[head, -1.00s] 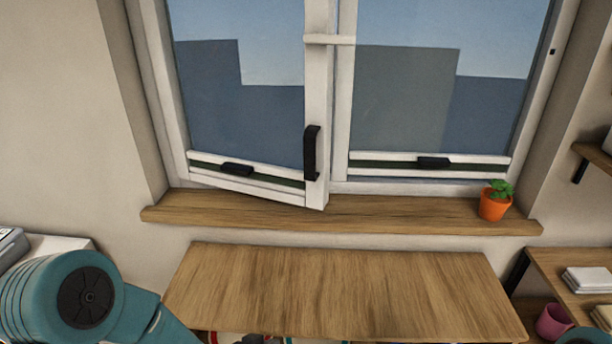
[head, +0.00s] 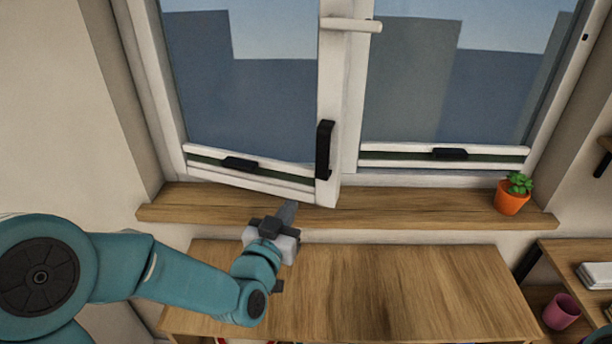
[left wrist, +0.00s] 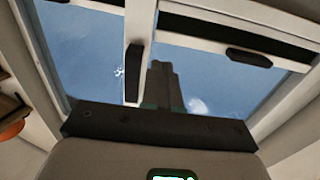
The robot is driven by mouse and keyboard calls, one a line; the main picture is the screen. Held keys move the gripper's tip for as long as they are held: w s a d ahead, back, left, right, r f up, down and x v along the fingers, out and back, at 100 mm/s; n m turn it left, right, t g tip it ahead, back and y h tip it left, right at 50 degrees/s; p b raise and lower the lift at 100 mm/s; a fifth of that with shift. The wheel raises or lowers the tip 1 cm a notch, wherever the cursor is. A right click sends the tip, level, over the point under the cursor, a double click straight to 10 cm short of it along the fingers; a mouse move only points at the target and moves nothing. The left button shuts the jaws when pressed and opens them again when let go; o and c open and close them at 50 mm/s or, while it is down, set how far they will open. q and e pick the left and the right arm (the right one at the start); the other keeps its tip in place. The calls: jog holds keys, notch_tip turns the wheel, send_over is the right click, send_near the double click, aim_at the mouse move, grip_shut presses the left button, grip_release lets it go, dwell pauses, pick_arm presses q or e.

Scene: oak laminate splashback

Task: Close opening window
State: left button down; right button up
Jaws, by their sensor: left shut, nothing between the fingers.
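The window's left sash (head: 260,180) stands ajar, its free right edge swung into the room over the wooden sill. A black upright handle (head: 325,150) is on that edge; it also shows in the left wrist view (left wrist: 133,72). The right pane (head: 445,155) looks flush in its frame. My left gripper (head: 288,212) is shut and empty, in front of the sill just below the sash's lower right corner, pointing at the window. Its dark fingers show against the glass in the left wrist view (left wrist: 162,85). I cannot tell whether they touch the sash. My right gripper is out of view.
The wooden sill (head: 420,208) carries an orange potted plant (head: 511,203) at its right end. A wooden tabletop (head: 400,290) lies below the sill, its top bare. A shelf at the right holds a pink cup (head: 561,312) and pale stacked items (head: 596,275).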

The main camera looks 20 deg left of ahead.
aim_at(308, 174)
pick_arm(q)
jog(key=w+p, duration=0.3)
jog(key=w, duration=0.6)
jog(key=shift+w+a, duration=0.15)
jog(key=shift+w, duration=0.35)
jog(key=shift+w+f, duration=0.15)
jog(key=shift+w, duration=0.15)
jog(key=shift+s, duration=0.15)
